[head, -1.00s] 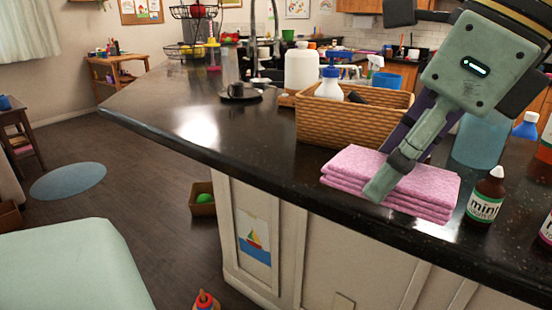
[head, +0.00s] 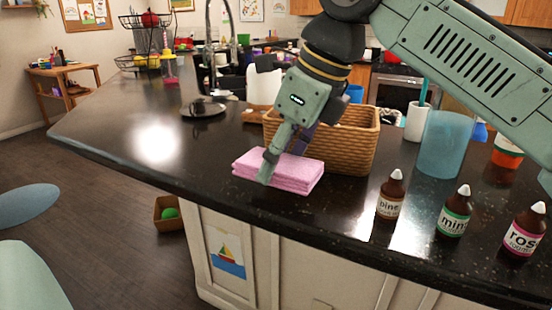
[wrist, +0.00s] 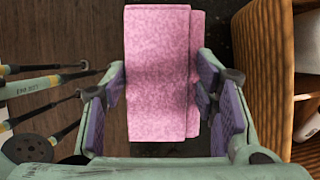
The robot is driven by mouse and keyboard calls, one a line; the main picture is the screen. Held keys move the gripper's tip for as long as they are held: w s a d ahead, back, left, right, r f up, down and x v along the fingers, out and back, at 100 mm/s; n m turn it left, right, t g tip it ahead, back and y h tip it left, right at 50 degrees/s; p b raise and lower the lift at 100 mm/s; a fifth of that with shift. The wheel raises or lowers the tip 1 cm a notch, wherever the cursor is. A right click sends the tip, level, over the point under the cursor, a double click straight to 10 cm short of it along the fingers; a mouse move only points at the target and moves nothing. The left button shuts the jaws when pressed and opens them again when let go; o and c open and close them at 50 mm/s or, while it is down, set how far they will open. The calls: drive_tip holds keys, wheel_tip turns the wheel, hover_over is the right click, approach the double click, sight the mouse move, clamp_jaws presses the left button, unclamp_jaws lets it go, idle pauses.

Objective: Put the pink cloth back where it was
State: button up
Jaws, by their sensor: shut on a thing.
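The folded pink cloth (head: 296,174) is a flat stack of several layers, in front of the left part of the wicker basket. My gripper (head: 272,174) points down and is shut on the cloth, with one finger across its near side. In the wrist view the pink cloth (wrist: 158,70) lies between the purple finger pads. The cloth is low over the counter top; I cannot tell whether its underside touches it.
The wicker basket (head: 350,140) stands just behind the cloth. Brown bottles marked pine (head: 391,196), mint (head: 454,214) and rose (head: 523,234) stand to the right. A blue translucent container (head: 443,145) is behind them.

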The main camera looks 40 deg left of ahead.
sight(276, 173)
drive_tip(key=shift+w+a, duration=0.55)
drive_tip(key=shift+a, duration=0.3)
drive_tip(key=shift+f+p, duration=0.55)
drive_tip(key=shift+f, duration=1.3)
drive_tip(key=shift+f, duration=0.1)
drive_tip(key=o, duration=1.1)
drive_tip(key=b+v, duration=0.1)
drive_tip(key=v, duration=1.1)
